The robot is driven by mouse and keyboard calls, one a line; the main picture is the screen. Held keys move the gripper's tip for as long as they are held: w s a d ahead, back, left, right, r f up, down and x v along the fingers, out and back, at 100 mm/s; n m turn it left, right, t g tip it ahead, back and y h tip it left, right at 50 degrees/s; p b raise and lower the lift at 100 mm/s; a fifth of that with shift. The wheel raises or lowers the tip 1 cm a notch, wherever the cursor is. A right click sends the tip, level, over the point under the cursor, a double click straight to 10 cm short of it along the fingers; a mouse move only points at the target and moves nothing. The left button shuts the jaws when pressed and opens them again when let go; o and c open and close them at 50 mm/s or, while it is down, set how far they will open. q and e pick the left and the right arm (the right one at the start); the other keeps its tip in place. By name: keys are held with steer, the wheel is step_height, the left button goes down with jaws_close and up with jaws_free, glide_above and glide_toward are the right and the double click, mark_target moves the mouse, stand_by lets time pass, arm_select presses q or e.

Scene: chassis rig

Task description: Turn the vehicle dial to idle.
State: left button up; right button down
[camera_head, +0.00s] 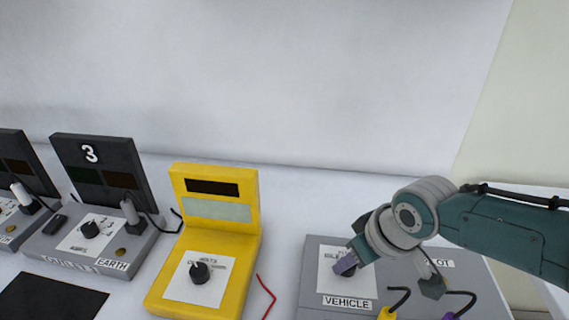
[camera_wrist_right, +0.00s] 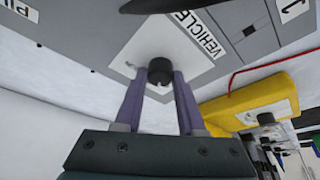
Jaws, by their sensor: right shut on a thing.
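The vehicle box (camera_head: 315,270) is a grey unit at the right of the head view, with a white label plate marked VEHICLE (camera_head: 347,302). My right gripper (camera_head: 347,265) is over that plate in the head view and hides the dial there. In the right wrist view the black round vehicle dial (camera_wrist_right: 160,71) sits on the white plate, between the two purple fingertips of my right gripper (camera_wrist_right: 160,76). The fingers are shut on the dial. The dial's pointer direction cannot be told. My left gripper is not in view.
A yellow meter (camera_head: 240,250) with a black knob stands left of the vehicle box. A red wire (camera_head: 267,298) lies between them. Grey units with dark panels (camera_head: 100,170) stand further left, by a black mat (camera_head: 50,300). Yellow and purple plugs (camera_head: 387,313) are at the box's front.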

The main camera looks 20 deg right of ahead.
steer(key=shift+n+y, duration=0.3)
steer(key=shift+n, duration=0.3)
steer(key=shift+d, duration=0.1)
steer(key=c, duration=0.5)
jaws_free()
steer(key=p+v, duration=0.4)
steer(key=v, duration=0.6)
steer(key=shift+p, duration=0.3)
steer(key=shift+w, duration=0.1)
